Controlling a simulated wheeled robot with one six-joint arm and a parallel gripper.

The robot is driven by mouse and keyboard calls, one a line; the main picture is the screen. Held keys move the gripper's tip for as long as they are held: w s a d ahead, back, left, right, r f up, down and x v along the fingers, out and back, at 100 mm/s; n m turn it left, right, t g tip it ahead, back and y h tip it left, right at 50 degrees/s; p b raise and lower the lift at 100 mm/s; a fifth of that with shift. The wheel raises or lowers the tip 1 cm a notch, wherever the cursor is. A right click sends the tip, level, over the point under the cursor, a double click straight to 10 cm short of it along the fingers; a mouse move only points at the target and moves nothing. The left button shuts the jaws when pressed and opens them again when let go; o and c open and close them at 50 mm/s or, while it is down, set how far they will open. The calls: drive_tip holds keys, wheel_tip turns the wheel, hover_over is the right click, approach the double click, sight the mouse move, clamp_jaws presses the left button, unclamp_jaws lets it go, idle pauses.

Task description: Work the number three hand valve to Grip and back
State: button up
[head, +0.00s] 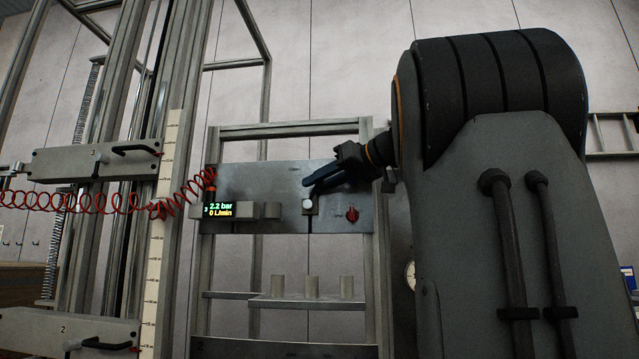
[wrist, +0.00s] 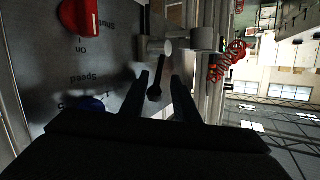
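The number three hand valve (head: 308,204) sits on a grey metal panel, beside a display with a small 3. Its pale round cap and black lever (wrist: 154,92) show in the wrist view. My gripper (head: 308,183) reaches in from the right, just above the valve in the head view. In the wrist view my gripper (wrist: 164,78) has its two dark fingers apart, with the lever's rounded end in the gap, nearer the left finger. I cannot tell whether a finger touches it. The fingers partly hide the lever in the head view. No Grip marking is readable.
A red knob (head: 352,214) marked Shut and On is right of the valve. A blue knob (wrist: 85,103) is by the Speed label. The display (head: 219,210) reads 2.2 bar, 0 L/min. A red coiled hose (head: 95,204) runs left. A shelf with grey cylinders (head: 312,286) is below.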

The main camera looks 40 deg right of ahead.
drive_tip(key=b+v, duration=0.2)
drive_tip(key=v, duration=0.5)
drive_tip(key=shift+s+r, duration=0.15)
drive_tip(key=shift+s, duration=0.2)
